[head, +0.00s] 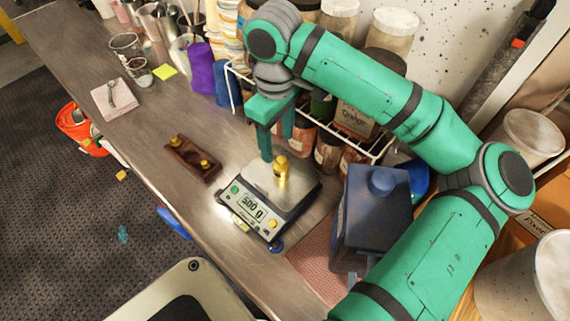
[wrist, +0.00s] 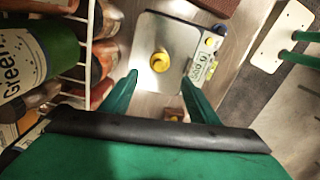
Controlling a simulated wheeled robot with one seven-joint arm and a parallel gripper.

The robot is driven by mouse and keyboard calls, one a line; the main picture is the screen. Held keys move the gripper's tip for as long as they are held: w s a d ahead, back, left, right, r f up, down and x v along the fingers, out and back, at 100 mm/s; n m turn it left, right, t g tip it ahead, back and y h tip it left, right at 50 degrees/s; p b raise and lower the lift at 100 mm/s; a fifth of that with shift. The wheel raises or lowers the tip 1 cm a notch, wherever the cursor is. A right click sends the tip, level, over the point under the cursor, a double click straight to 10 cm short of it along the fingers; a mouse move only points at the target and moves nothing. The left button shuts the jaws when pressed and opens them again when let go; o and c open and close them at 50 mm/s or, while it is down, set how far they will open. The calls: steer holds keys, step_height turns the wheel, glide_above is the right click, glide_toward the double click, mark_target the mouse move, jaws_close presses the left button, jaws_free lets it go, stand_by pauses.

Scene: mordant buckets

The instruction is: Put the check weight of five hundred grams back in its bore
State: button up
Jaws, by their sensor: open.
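The brass check weight (head: 281,170) stands upright on the steel pan of the digital scale (head: 256,212), whose display seems to read 500. In the wrist view the weight (wrist: 160,61) sits near the middle of the pan (wrist: 180,38), ahead of the fingertips. The dark wooden weight block (head: 190,160) lies left of the scale with smaller brass weights in it. Any empty bore is too small to make out.
A white wire rack (head: 322,125) with jars stands behind the scale. The steel bench (head: 130,135) is clear around the block's left.

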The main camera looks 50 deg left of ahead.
mark_target(281, 158)
steer(key=shift+w+d+f, duration=0.1)
steer(key=shift+d+f, duration=0.1)
steer(key=shift+f, duration=1.65)
steer(key=shift+w+d+f, duration=0.1)
steer(key=shift+d+f, duration=0.1)
steer(key=shift+f, duration=1.6)
steer(key=c, duration=1.2)
jaws_close()
steer(key=shift+r, duration=0.15)
